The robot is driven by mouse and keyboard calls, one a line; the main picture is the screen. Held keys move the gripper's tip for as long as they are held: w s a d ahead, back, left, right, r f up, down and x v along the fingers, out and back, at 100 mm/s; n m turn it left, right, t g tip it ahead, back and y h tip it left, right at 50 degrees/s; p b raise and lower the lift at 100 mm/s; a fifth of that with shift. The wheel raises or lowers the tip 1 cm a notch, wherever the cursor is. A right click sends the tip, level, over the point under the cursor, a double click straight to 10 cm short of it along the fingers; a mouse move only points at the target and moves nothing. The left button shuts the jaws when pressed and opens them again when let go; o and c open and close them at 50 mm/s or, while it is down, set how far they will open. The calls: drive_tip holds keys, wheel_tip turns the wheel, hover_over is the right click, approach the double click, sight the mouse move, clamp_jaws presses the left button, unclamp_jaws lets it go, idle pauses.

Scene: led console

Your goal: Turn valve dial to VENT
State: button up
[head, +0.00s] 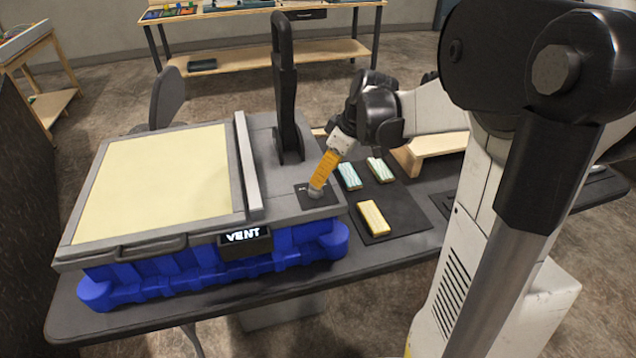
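The console (268,130) is a grey machine with a cream panel on a blue base. A small display (244,236) on its front edge reads VENT. At its right front corner a dark square plate (327,203) carries a small grey rounded piece (316,192), which looks like the valve dial's base. My black gripper (352,126) is at the bar's upper end, touching or very close. Its fingertips are not clear, so I cannot tell whether it grips.
A black mat (400,218) right of the console holds a yellow block (373,217) and two teal-and-white blocks (349,176) (380,169). A tall black upright (286,95) stands behind the dial, left of my gripper. A wooden stand (437,146) lies right.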

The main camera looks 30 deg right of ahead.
drive_tip(key=v, duration=0.5)
drive_tip(key=shift+r, duration=0.1)
idle(0.3)
drive_tip(key=s+a+m+t+h, duration=0.2)
drive_tip(key=s+a+m, duration=0.4)
drive_tip(key=s+a, duration=0.8)
drive_tip(key=a+t, duration=0.1)
drive_tip(key=a, duration=0.2)
drive_tip(key=shift+a, duration=0.35)
drive_tip(key=shift+r, duration=0.1)
drive_tip(key=shift+c, duration=0.5)
